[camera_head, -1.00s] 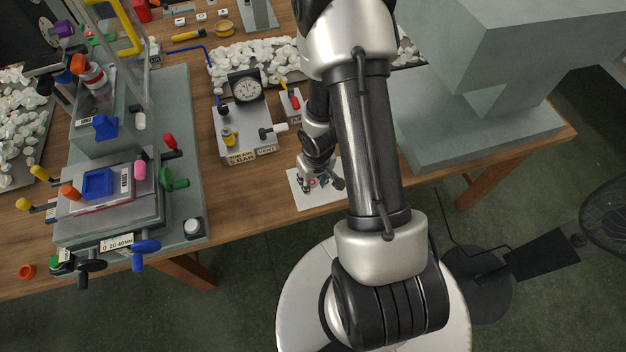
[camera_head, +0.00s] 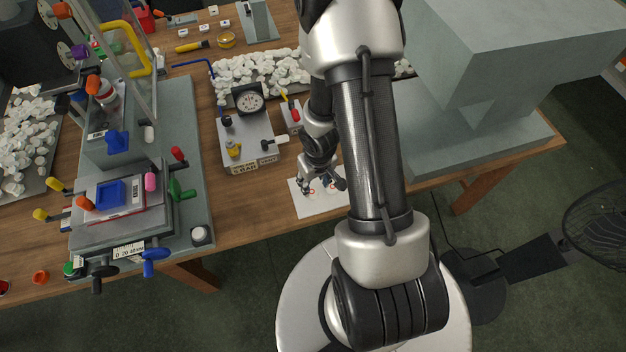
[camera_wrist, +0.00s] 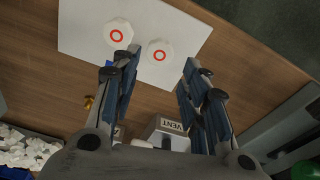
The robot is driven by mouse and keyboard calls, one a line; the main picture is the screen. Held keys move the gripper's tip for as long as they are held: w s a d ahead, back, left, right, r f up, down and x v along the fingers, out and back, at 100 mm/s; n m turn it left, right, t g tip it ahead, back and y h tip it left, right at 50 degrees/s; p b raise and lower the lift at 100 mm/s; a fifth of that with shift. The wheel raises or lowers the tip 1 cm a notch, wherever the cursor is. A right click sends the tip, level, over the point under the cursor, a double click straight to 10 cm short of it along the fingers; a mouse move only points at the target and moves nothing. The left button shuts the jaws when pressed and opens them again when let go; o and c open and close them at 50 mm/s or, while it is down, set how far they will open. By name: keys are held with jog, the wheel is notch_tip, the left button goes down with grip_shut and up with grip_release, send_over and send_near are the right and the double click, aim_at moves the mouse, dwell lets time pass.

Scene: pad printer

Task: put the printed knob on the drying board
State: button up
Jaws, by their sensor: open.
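The white drying board (camera_head: 318,208) lies flat on the table's front edge; it fills the top of the wrist view (camera_wrist: 80,25). Two pale knobs, each printed with a red ring, sit on it. One knob (camera_wrist: 118,33) is at the left in the wrist view, beyond the left finger. The other knob (camera_wrist: 159,50) is just past the gap between my fingertips. My gripper (camera_wrist: 160,68) is open and empty, with the fingers apart on either side of that gap. In the head view my gripper (camera_head: 322,185) is low over the board and partly covers the knobs.
A gauge box (camera_head: 246,140) with a VENT label stands behind the board. The pad printer (camera_head: 120,210) with coloured handles is on the left. Trays of white pieces (camera_head: 265,75) lie behind. A large grey block (camera_head: 480,140) stands at the right.

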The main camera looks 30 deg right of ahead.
notch_tip(320, 180, up, 27)
jog(key=a+t+h+p, duration=0.2)
jog(key=p, duration=0.2)
jog(key=s+a+r+n+t+y, duration=0.1)
jog(key=s+a+r+y, duration=0.1)
jog(key=s+a+r, duration=0.7)
jog(key=s+r, duration=0.3)
jog(key=shift+s+a+r, duration=0.15)
jog(key=shift+s+r, duration=0.05)
jog(key=shift+r, duration=0.1)
notch_tip(320, 180, down, 4)
jog(key=b, duration=0.5)
jog(key=shift+f, duration=0.2)
